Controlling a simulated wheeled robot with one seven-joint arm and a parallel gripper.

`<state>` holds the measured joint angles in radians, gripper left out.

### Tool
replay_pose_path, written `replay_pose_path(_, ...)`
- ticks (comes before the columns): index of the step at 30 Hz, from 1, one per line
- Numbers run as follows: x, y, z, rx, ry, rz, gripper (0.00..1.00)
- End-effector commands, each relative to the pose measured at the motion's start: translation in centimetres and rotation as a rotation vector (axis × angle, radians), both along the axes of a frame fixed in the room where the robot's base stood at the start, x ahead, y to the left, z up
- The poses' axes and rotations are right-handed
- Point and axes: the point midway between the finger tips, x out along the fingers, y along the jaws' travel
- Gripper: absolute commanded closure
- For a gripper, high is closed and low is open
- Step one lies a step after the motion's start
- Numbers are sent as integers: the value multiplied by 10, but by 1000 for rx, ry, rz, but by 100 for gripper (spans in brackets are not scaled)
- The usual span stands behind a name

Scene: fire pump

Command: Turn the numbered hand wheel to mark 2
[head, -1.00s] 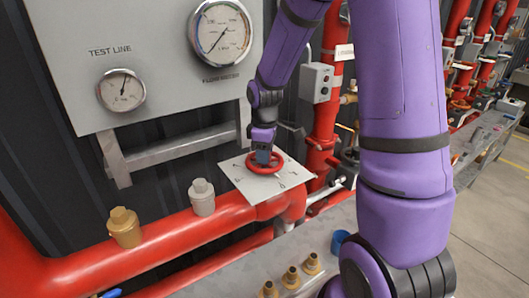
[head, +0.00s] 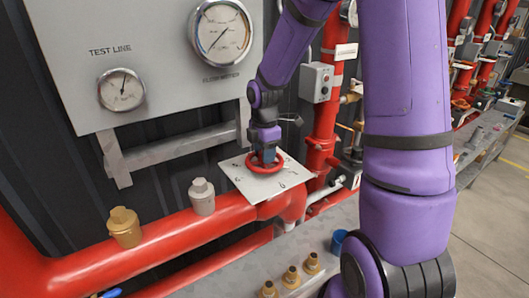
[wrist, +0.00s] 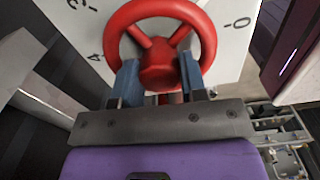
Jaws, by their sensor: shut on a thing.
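The red hand wheel (head: 264,166) sits over a pale square plate (head: 238,175) with numbers around it, on the red pipework. In the wrist view the wheel (wrist: 207,45) fills the upper middle, with its hub and spokes visible. The plate (wrist: 225,55) shows a 4 at left and a 0 at right; other marks are cut off or hidden. My gripper (wrist: 160,80) is shut on the wheel, its two blue-grey fingers on either side of the hub and overlapping the near rim. In the head view my gripper (head: 265,155) comes down onto the wheel from above.
A grey panel with a test line gauge (head: 121,89) and a larger flow meter (head: 222,32) stands behind. Brass (head: 124,227) and silver (head: 202,196) fittings rise from the red pipe at left. A grey switch box (head: 316,82) hangs to the right.

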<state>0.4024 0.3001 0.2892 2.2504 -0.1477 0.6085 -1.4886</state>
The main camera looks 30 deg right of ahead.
Motion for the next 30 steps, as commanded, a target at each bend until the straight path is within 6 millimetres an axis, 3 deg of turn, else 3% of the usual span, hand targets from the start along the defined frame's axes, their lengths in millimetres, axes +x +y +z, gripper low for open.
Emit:
replay_pose_path(9, 1, 0, 0, 0, -2, 32, 89)
replay_pose_path(24, 1, 0, 0, 0, -2, 628, 89)
replay_pose_path(30, 1, 0, 0, -1, -3, 701, 89)
